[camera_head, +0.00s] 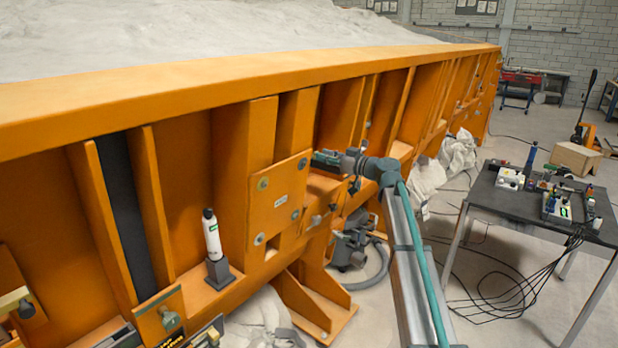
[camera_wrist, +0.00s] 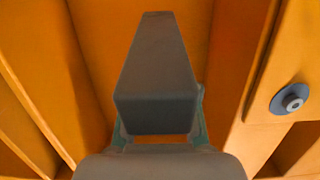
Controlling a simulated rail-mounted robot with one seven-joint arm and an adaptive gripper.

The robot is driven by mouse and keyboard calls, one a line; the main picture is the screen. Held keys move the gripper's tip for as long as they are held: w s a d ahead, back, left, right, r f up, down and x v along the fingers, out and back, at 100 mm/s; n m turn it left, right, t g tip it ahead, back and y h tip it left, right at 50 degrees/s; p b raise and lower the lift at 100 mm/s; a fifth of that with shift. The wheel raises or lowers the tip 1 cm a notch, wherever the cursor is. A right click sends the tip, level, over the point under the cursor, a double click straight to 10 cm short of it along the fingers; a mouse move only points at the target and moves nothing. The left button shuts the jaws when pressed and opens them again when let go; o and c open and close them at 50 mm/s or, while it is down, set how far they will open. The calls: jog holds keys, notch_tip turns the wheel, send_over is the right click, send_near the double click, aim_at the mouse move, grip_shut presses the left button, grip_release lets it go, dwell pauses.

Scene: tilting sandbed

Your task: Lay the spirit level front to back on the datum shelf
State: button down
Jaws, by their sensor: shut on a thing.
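My gripper (camera_head: 347,162) is at the orange side of the sandbed, in a bay right of a bolted plate. It is shut on a dark grey bar, which I take to be the spirit level (camera_wrist: 155,70). In the wrist view the bar points away from my gripper (camera_wrist: 158,128) toward the orange wall. An orange ledge, likely the datum shelf (camera_head: 322,186), lies just below. I cannot tell whether the bar touches it.
Upright orange ribs (camera_head: 292,128) stand close on both sides of the bay. A bolted plate (camera_head: 278,205) is left of my gripper; a bolt head (camera_wrist: 290,98) shows at right in the wrist view. A white bottle (camera_head: 212,236) stands on the lower ledge.

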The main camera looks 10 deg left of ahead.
jog(key=w+a, duration=0.1)
jog(key=w+a+f+p, duration=0.1)
jog(key=w, duration=0.1)
jog(key=shift+w+a+f, duration=0.15)
jog(key=shift+w+a, duration=0.1)
jog(key=shift+a, duration=0.15)
jog(key=w+a+f, duration=0.1)
jog(key=w+a+f+p, duration=0.1)
jog(key=f, duration=0.1)
jog(key=w+f+p, duration=0.1)
jog(key=f, duration=0.1)
jog(key=shift+w+a, duration=0.1)
jog(key=shift+a, duration=0.3)
jog(key=shift+w+a+f, duration=0.3)
jog(key=shift+f, duration=0.3)
notch_tip(320, 180, down, 3)
jog(key=shift+w+a+r+p, duration=0.1)
jog(key=shift+w+a+p, duration=0.05)
jog(key=shift+p, duration=0.95)
jog(key=shift+f, duration=0.4)
jog(key=shift+f+b, duration=0.15)
jog(key=shift+b, duration=0.15)
jog(key=c, duration=0.9)
grip_release()
jog(key=shift+r+p, duration=0.2)
jog(key=shift+p, duration=0.15)
